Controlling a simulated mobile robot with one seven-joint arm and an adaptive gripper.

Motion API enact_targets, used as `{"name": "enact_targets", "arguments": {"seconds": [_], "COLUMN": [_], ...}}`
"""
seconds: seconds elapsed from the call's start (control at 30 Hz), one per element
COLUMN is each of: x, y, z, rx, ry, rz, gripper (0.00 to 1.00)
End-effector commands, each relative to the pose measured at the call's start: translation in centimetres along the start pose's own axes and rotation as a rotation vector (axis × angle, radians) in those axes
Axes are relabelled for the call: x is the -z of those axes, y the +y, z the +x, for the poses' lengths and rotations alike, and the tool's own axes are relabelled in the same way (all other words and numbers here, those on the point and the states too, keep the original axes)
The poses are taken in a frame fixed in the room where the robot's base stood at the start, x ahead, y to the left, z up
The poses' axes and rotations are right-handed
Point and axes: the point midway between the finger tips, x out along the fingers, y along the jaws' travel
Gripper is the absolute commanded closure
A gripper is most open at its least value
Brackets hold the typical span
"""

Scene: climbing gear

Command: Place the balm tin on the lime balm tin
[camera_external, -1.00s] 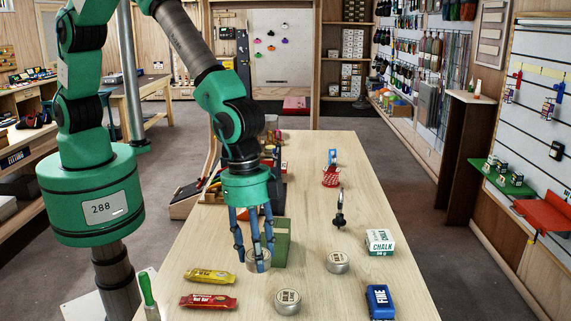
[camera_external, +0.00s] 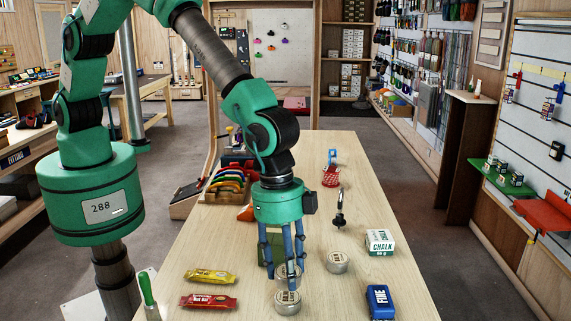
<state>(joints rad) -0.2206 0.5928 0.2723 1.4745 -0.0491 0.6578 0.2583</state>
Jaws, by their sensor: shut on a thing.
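My gripper (camera_external: 287,268) points down and is shut on a small round silver balm tin (camera_external: 281,273), partly hidden by the fingers. The lime balm tin (camera_external: 287,303), a round silver tin with a pale label, stands on the near part of the table. In this view the held tin appears just above and slightly behind the lime tin. I cannot tell whether they touch.
Red (camera_external: 208,301) and yellow (camera_external: 210,276) bars lie left. A green box (camera_external: 263,252) is behind the fingers.

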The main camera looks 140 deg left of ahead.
Motion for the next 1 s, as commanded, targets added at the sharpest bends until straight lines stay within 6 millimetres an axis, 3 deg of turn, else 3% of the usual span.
{"name": "enact_targets", "arguments": {"seconds": [0.4,0.87,0.9,1.0], "x": [-0.5,-0.6,-0.6,-0.6], "y": [0.0,0.0,0.0,0.0], "z": [3.2,3.8,3.8,3.7], "rx": [0.000,0.000,0.000,0.000], "ry": [-0.001,0.000,0.000,0.000], "rz": [0.000,0.000,0.000,0.000], "gripper": [0.83,0.83,0.53,0.38]}}
